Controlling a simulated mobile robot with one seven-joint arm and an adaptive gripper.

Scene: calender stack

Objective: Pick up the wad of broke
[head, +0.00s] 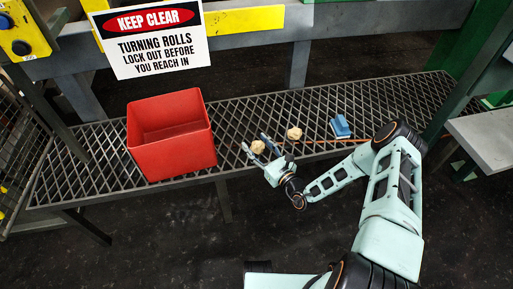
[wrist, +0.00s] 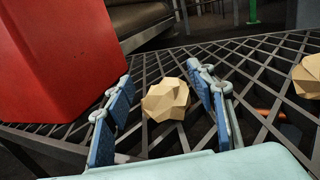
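A tan, crumpled wad of broke (head: 258,148) rests on the metal grating walkway, right of the red bin. My gripper (head: 254,141) is open around it. In the wrist view this wad (wrist: 166,100) sits between the two blue-padded fingers (wrist: 160,92), with a narrow gap on each side. A second tan wad (head: 294,133) lies on the grating to the right, outside the fingers. It also shows at the right edge of the wrist view (wrist: 308,77), partly cut off.
The red bin (head: 184,158) stands close left of my gripper; its visible interior looks empty. A blue object (head: 340,126) lies on the grating farther right. A keep-clear sign (head: 152,38) hangs on the beam behind. Bare grating lies between the second wad and the blue object.

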